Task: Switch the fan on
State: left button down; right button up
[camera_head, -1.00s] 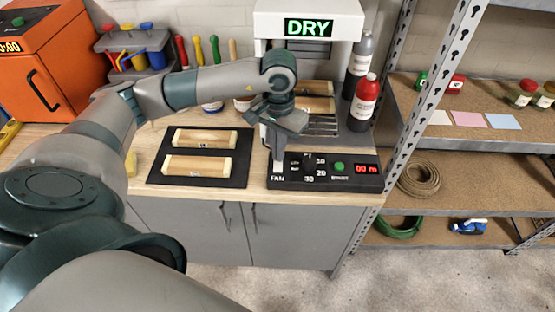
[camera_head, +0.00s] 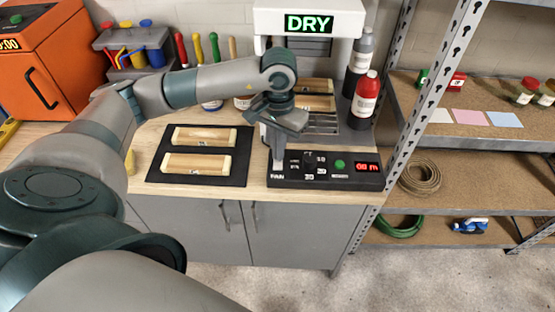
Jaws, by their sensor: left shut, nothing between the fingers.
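The black control panel (camera_head: 325,180) lies at the front edge of the workbench, below the white drying unit (camera_head: 309,20) with its green DRY sign. The panel has a FAN label at its left end, a dark dial (camera_head: 309,159), a green button (camera_head: 340,164) and a red display (camera_head: 366,166). My left gripper (camera_head: 278,168) is shut and empty, pointing down at the panel's left end, just above the FAN label. It hides whatever fan switch is there, and I cannot tell whether it touches it. My right gripper is not in view.
Two wooden blocks lie on a black mat (camera_head: 154,177) left of the panel. More wooden pieces (camera_head: 315,102) sit under the drying unit. A red bottle (camera_head: 363,98) and a grey bottle (camera_head: 359,62) stand behind the panel, near the metal shelf post (camera_head: 402,145).

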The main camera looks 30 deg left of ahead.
pick_arm(q)
notch_tip(320, 180, up, 7)
jog(key=p, duration=0.1)
dwell(0.7)
jog(key=shift+f, duration=0.15)
dwell(0.5)
